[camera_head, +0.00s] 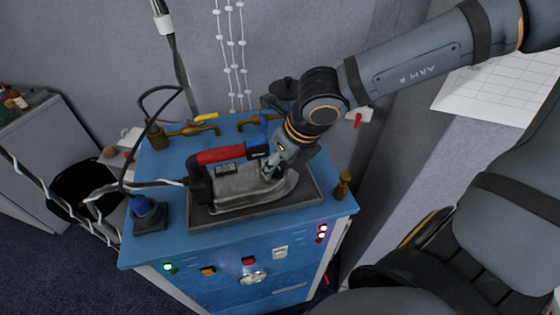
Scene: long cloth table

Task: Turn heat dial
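A blue steam station (165,238) stands in the middle of the head view. A round silver dial (253,278) is on its front panel, apparently with a lighter scale around it. A metal iron (240,188) with a red handle (221,154) rests on a dark pad (312,190) on top. A blue knob-like part (258,151) sits at the handle's front end. My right gripper (271,170) points down at the iron's front, beside this part. It is small and partly merged with the iron, so contact and finger opening are unclear. My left gripper is out of view.
Brass taps (193,129) and hoses stand at the station's back. A blue-capped fitting (147,213) is at its left and a brass post (342,185) at its right. Cables hang on the left beside a black bin (82,185). The front panel is clear of my gripper.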

